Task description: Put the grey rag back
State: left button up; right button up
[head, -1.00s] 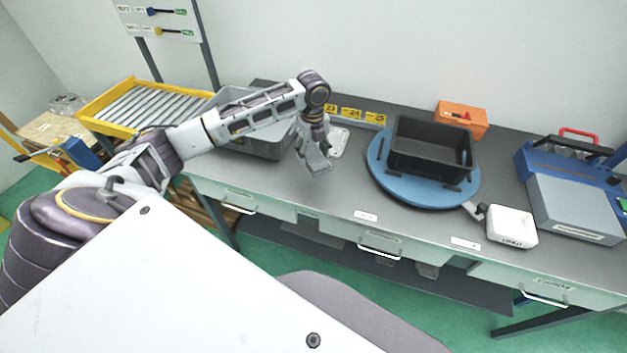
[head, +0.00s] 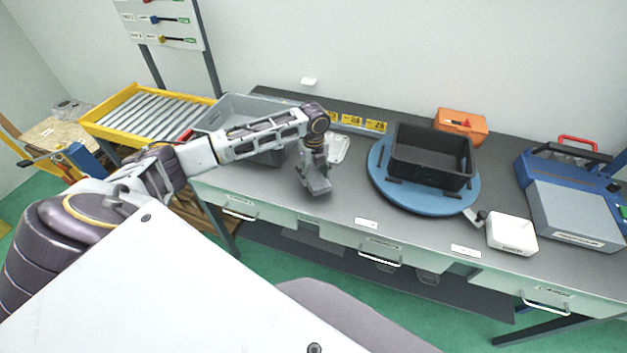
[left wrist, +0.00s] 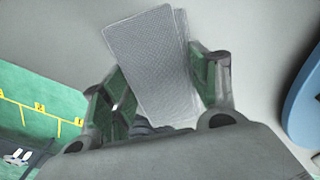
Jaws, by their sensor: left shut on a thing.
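My left gripper (head: 317,188) points down close above the grey table, left of the blue turntable. In the left wrist view its two fingers (left wrist: 160,95) stand on either side of a flat grey rag (left wrist: 150,60) with a fine woven texture, and they are shut on it. The rag extends beyond the fingertips, and its lower end is hidden between the fingers. In the head view the rag is hard to tell from the gripper. I cannot tell whether it touches the table. My right gripper is not in view.
A black crate (head: 391,165) stands on the blue turntable (head: 385,190). A grey bin (head: 270,152) is left of the gripper, partly behind my arm.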

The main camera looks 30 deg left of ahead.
aim_at(314, 180)
pick_arm(q)
jog(key=shift+f, duration=1.85)
jog(key=shift+f, duration=0.1)
jog(key=o, duration=1)
jog(key=shift+r+b, duration=0.5)
jog(key=shift+r, duration=5.6)
